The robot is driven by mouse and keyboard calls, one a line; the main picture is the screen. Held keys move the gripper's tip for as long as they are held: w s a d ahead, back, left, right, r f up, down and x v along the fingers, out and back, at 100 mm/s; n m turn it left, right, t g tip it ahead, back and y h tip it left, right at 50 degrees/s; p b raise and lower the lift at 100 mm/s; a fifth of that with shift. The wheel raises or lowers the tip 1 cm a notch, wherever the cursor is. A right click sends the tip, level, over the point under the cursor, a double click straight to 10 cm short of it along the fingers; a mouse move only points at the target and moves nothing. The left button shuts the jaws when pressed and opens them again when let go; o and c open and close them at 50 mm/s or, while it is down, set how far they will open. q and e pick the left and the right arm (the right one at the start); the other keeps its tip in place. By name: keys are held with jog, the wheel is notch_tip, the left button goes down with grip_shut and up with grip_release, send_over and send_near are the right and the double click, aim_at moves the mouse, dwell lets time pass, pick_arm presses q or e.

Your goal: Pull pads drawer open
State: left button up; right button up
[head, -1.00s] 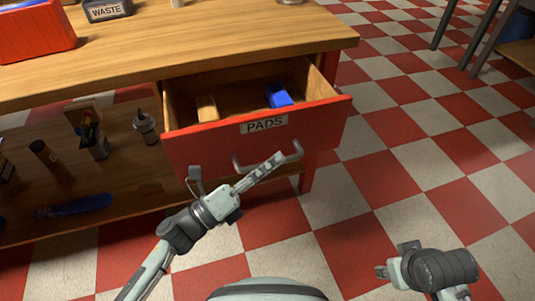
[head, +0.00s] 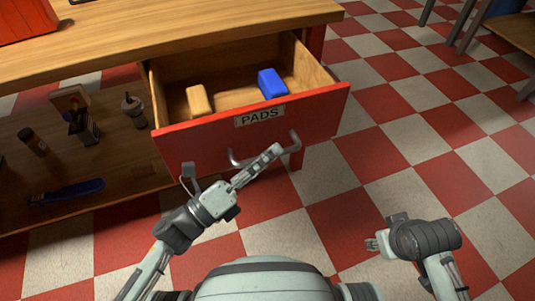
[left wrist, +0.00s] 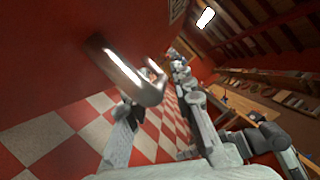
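The pads drawer (head: 315,118) has a red front with a PADS label and stands well out from the workbench. A tan block (head: 198,101) and a blue block (head: 271,83) lie inside it. Its metal handle (head: 294,143) shows large in the left wrist view (left wrist: 125,72). My left gripper (head: 264,163) is at the handle, one finger crossing it in the head view. In the left wrist view its fingers (left wrist: 158,110) are spread apart near the handle; contact is not clear. My right gripper (head: 374,244) is at lower right, away from the drawer; its finger gap is unclear.
The wooden workbench top (head: 180,40) runs above the drawer. A lower shelf (head: 120,165) at left holds bottles, a small box and a blue tool (head: 66,192). The checkered floor right of the drawer is clear. Another table (head: 510,32) stands at the upper right.

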pick_arm(q)
jog(key=shift+o, duration=0.2)
jog(key=v, duration=0.7)
jog(key=shift+a, duration=0.2)
jog(key=shift+s+f, duration=0.1)
jog(key=shift+s, duration=0.15)
